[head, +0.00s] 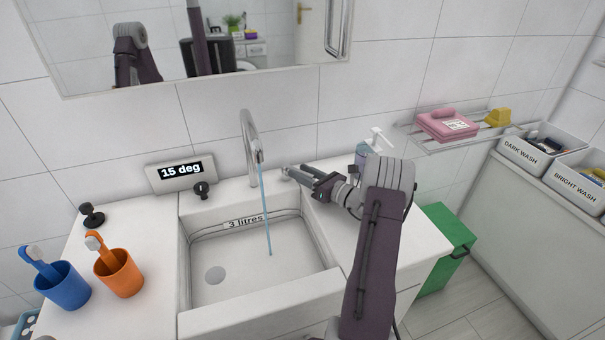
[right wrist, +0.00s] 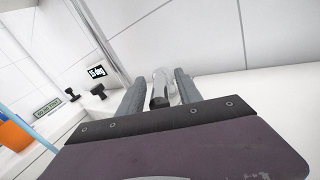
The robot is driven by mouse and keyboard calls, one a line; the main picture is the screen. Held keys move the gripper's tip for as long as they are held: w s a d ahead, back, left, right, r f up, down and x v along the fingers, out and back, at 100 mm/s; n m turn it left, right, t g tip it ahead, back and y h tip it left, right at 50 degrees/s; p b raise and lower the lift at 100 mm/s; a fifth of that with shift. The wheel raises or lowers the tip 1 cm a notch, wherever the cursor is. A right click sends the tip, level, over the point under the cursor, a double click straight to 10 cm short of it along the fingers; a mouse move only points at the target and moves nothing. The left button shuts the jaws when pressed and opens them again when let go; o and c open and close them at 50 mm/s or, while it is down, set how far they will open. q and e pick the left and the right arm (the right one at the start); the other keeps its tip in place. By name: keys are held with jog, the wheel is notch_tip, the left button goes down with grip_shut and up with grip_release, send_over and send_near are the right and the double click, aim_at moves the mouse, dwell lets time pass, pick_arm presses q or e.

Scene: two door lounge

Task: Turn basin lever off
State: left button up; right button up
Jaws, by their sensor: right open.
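The chrome tap (head: 248,140) stands behind the white basin (head: 215,290), and a thin blue stream of water (head: 265,210) runs from it into the bowl. My right gripper (head: 290,172) is just right of the tap, its fingers pointing left over the counter. In the right wrist view the gripper (right wrist: 160,85) is open. A lever-like piece (right wrist: 160,98), dark in front with a shiny part behind, shows between the fingers; I cannot tell whether they touch it. In the head view the fingers mostly hide it. My left gripper is out of view.
A display reading "15 deg" (head: 181,171) and a black knob (head: 201,190) stand left of the tap; another black knob (head: 92,214) is farther left. Blue (head: 62,286) and orange (head: 119,275) cups hold toothbrushes. A soap bottle (head: 361,153) stands behind my right arm.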

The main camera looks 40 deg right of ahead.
grip_shut()
dwell(1.4)
